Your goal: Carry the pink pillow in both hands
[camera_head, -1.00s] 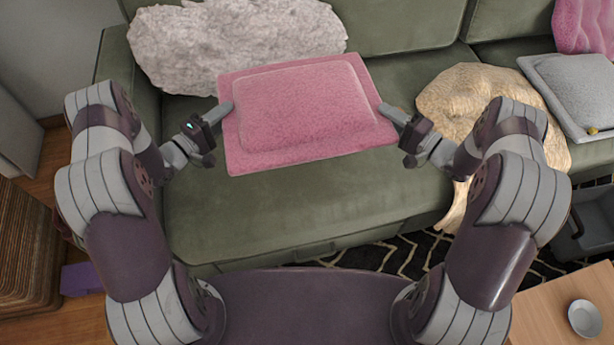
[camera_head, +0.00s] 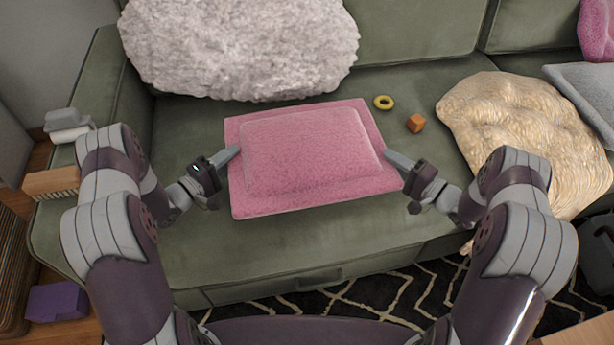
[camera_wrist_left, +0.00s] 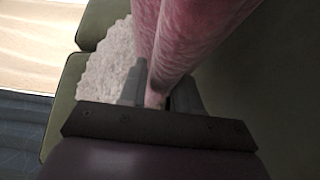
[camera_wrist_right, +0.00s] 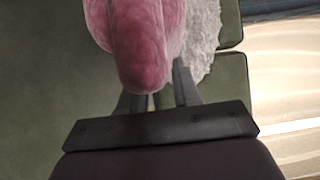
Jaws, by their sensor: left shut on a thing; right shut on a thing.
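The pink pillow (camera_head: 310,155) is a fuzzy rectangle with a flat border, held over the green sofa seat between my two grippers. My left gripper (camera_head: 232,153) is shut on its left edge, and my right gripper (camera_head: 392,160) is shut on its right edge. In the left wrist view the pillow (camera_wrist_left: 190,40) runs up from between the fingers (camera_wrist_left: 160,90). In the right wrist view the pillow (camera_wrist_right: 140,45) bulges in front of the fingers (camera_wrist_right: 155,95) and partly hides them. Whether the pillow touches the seat cannot be told.
A white fluffy pillow (camera_head: 240,45) leans on the sofa back. A yellow ring (camera_head: 383,102) and an orange cube (camera_head: 415,123) lie on the seat (camera_head: 420,85). A cream throw (camera_head: 525,140) and a grey cushion (camera_head: 590,95) are at the right. A patterned rug (camera_head: 400,295) lies in front.

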